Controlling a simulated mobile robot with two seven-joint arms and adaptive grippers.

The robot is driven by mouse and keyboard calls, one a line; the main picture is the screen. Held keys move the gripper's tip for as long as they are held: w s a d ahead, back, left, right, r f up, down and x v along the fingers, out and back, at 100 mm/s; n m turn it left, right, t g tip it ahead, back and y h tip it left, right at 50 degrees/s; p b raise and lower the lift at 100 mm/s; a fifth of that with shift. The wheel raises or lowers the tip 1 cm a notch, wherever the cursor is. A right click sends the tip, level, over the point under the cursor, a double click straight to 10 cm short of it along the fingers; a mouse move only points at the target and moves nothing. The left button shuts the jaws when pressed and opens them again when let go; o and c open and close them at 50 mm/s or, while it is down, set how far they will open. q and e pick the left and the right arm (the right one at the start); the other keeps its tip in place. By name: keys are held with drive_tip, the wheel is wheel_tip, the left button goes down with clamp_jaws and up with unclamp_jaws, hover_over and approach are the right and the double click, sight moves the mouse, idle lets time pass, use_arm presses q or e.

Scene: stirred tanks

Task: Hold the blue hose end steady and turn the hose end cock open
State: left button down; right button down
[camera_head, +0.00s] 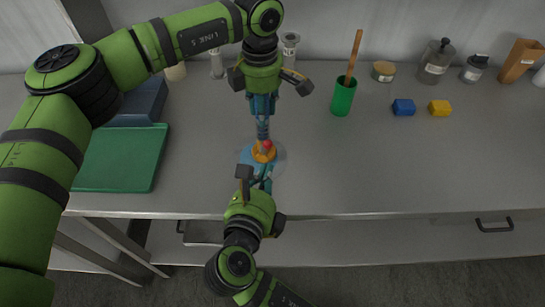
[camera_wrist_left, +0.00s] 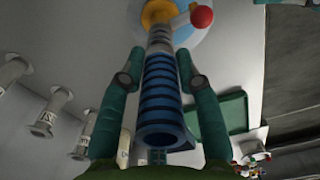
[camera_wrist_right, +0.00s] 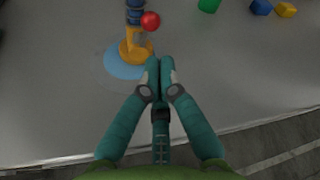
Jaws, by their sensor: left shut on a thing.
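The blue ribbed hose end (camera_wrist_left: 163,105) runs between the fingers of my left gripper (camera_wrist_left: 161,58), which is shut on it; this gripper shows in the head view (camera_head: 263,117). The hose joins an orange cock (camera_wrist_right: 135,50) with a red ball (camera_wrist_right: 150,21) on its lever, standing on a pale blue disc (camera_wrist_right: 122,66). The red ball also shows in the left wrist view (camera_wrist_left: 201,16). My right gripper (camera_wrist_right: 159,66) has its fingertips together, with nothing seen between them. It is on the near side of the cock, apart from the red ball.
A green cup (camera_head: 343,98) with a wooden stick stands right of the cock. Blue (camera_head: 403,107) and yellow (camera_head: 440,108) blocks lie further right. A green tray (camera_head: 121,158) is at the left. The counter's front right is clear.

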drive_tip(key=v, duration=0.4)
drive_tip(key=shift+a+f, duration=0.25)
drive_tip(key=shift+f, duration=0.05)
